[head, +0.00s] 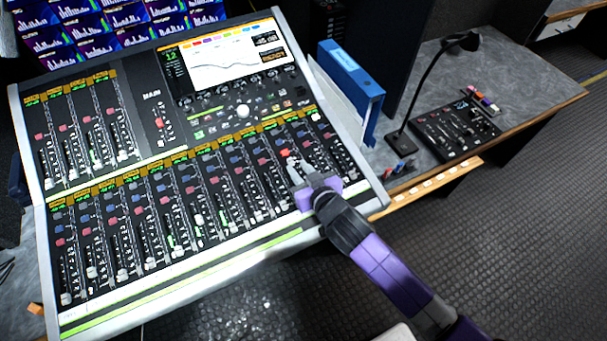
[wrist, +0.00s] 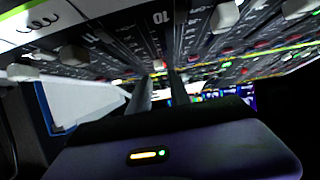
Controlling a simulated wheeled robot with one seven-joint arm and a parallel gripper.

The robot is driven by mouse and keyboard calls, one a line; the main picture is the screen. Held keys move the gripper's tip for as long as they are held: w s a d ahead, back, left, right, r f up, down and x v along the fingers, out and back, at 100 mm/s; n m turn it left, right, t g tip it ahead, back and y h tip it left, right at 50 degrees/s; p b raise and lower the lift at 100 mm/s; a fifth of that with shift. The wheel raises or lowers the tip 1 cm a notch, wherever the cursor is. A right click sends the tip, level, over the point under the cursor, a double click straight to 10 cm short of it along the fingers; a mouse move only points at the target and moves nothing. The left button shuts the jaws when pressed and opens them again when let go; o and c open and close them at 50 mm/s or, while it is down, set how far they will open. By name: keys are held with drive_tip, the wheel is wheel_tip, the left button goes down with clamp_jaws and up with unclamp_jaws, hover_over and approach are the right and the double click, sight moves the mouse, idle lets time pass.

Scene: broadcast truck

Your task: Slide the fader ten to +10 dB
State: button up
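The mixing console (head: 165,262) fills the left and middle of the head view, with a lower row of pale-capped faders. My gripper (head: 299,170) is over the right part of this row, near the upper ends of its strips. I cannot tell which cap belongs to fader ten; my gripper and forearm cover part of those strips.
A lit screen (head: 225,55) and knobs are on the console's upper part. A blue binder (head: 350,85) stands right of it. Open floor lies at lower right.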

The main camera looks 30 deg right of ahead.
drive_tip(key=shift+v, duration=1.35)
drive_tip(key=shift+w+a+r+n, duration=0.1)
drive_tip(key=shift+a+r+n, duration=0.1)
drive_tip(key=shift+r+n, duration=0.1)
drive_tip(key=s+a+r+n+t+y, duration=0.2)
drive_tip(key=s+a+r+n+y, duration=0.25)
drive_tip(key=s+r, duration=0.2)
drive_tip(key=s+d+r+m+h+b, duration=0.1)
drive_tip(key=s+d+r+m+h, duration=0.1)
drive_tip(key=s, duration=1.2)
drive_tip(key=s+d+r+m+h, duration=0.2)
drive_tip(key=s+d+r+m, duration=0.1)
drive_tip(key=s, duration=1.2)
drive_tip(key=shift+s+r+g+b, duration=0.2)
drive_tip(key=shift+g+b, duration=0.2)
